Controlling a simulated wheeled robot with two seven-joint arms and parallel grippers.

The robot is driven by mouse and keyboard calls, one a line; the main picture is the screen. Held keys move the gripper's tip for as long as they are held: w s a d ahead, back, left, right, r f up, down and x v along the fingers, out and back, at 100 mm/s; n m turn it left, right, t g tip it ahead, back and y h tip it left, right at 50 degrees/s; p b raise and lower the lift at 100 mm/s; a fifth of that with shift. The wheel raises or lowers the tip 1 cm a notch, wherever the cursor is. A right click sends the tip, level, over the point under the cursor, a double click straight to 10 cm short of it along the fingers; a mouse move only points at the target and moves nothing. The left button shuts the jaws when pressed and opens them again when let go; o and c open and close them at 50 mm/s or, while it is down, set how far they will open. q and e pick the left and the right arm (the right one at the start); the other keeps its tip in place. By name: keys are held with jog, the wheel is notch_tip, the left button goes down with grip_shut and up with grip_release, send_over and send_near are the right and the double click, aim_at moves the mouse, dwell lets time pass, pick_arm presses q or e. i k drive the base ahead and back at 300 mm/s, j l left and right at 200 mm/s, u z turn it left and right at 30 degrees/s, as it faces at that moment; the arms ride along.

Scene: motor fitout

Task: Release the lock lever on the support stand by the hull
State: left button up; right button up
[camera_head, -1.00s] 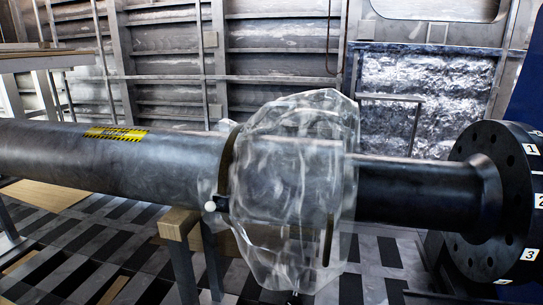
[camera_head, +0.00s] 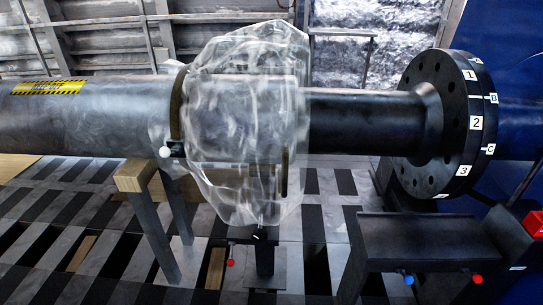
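A black support stand (camera_head: 425,230) with a flat top is at the lower right, below the numbered flange. It has a small blue knob (camera_head: 408,280) and a small red knob (camera_head: 477,279) at its front. A second dark stand (camera_head: 265,258) is under the plastic-wrapped part of the shaft, with a red knob (camera_head: 231,263) at its left. A wood-topped stand (camera_head: 137,175) is further left. Which stand and knob the task means, I cannot tell. Neither of my grippers is in view.
A long grey shaft (camera_head: 110,110) crosses the view, with clear plastic wrap (camera_head: 235,125) around its middle. A black flange (camera_head: 447,125) with number labels faces a blue body (camera_head: 520,85) at right. The ribbed hull wall (camera_head: 110,40) is behind. Striped floor shows below.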

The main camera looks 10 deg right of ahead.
aim_at(230, 263)
jog(key=i+l+z, duration=0.2)
jog(key=l, duration=0.2)
jog(key=i+j+z, duration=0.25)
jog(key=i, duration=0.2)
jog(key=i+j+z, duration=0.2)
jog(key=i, duration=0.25)
jog(key=j+z, duration=0.2)
jog(key=j, duration=0.6)
jog(key=k+j+z, duration=0.1)
jog(key=j+z, duration=0.15)
jog(key=j, duration=0.5)
